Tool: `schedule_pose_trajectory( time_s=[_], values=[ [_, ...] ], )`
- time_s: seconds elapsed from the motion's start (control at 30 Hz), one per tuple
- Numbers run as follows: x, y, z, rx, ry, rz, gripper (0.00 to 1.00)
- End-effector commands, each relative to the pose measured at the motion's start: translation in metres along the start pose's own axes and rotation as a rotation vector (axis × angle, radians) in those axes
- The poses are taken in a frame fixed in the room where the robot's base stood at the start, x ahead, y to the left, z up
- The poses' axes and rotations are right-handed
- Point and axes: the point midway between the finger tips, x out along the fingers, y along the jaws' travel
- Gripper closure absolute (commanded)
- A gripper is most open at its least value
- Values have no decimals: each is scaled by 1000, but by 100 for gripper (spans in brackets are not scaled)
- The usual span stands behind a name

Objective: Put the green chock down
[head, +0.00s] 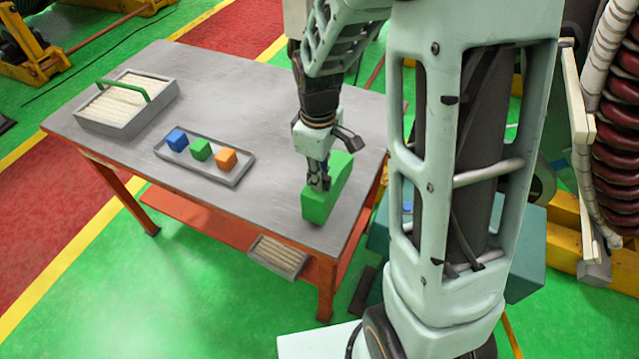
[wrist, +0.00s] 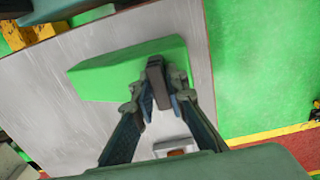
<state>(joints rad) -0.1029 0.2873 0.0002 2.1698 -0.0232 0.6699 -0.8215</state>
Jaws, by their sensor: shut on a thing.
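The green chock (head: 322,203) is a long wedge-shaped block at the right end of the grey table (head: 240,100). My gripper (head: 319,184) is above the table's right part and shut on the chock. In the wrist view the chock (wrist: 120,72) lies across the picture, with the fingertips (wrist: 158,85) closed at its right part. The fingers hide a small part of it. I cannot tell whether its underside touches the tabletop.
A tray (head: 242,172) with blue, green and orange cubes lies left of the chock. A grey box (head: 108,124) with a green handle stands at the far left. Bare tabletop lies behind the cube tray.

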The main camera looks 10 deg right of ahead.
Motion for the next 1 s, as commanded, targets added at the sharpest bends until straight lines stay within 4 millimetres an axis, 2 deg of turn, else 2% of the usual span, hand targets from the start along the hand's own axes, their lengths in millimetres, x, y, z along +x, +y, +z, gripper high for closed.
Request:
schedule_pose_trajectory(
  time_s=[0.03, 0.1, 0.5, 0.53, 0.7, 1.0],
  values=[
    [11, 0, -1, 0, 2, 2, 100],
    [15, 0, -1, 0, 3, 3, 100],
    [18, 1, 0, 0, 3, 3, 100],
    [19, 0, 0, 0, 1, 1, 86],
    [18, 0, 0, 0, 1, 1, 70],
    [15, 0, 0, 0, 1, 1, 70]
  ],
)
